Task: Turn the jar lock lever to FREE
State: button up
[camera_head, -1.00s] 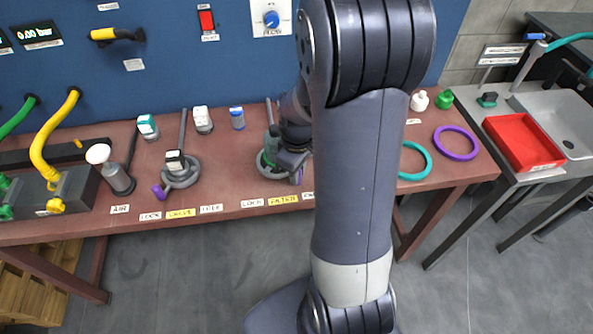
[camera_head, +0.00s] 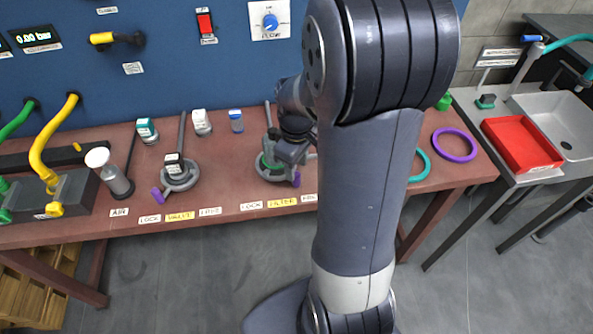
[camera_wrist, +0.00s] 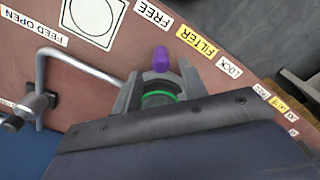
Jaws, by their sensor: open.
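The purple-tipped lever (camera_head: 296,180) sticks out from the right front of a grey ring collar (camera_head: 268,175) at the FILTER station. In the wrist view the purple lever tip (camera_wrist: 160,59) lies just beyond my fingers, pointing between the FREE label (camera_wrist: 155,13) and the FILTER label (camera_wrist: 197,46). The LOCK label (camera_wrist: 230,66) is further right there. My gripper (camera_wrist: 160,82) is open, its fingers spread on both sides of a green ring (camera_wrist: 160,97). In the head view my gripper (camera_head: 290,150) is over the collar; contact with the lever cannot be told.
A second grey collar (camera_head: 180,178) with a purple tip stands to the left on the red-brown bench. Small capped jars (camera_head: 202,123) stand behind. In the wrist view a bent metal pipe (camera_wrist: 85,65) lies left of my gripper. A purple ring (camera_head: 455,145) lies at right.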

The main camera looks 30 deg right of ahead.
aim_at(297, 173)
notch_tip(297, 173, up, 7)
dwell(0.3)
dwell(1.0)
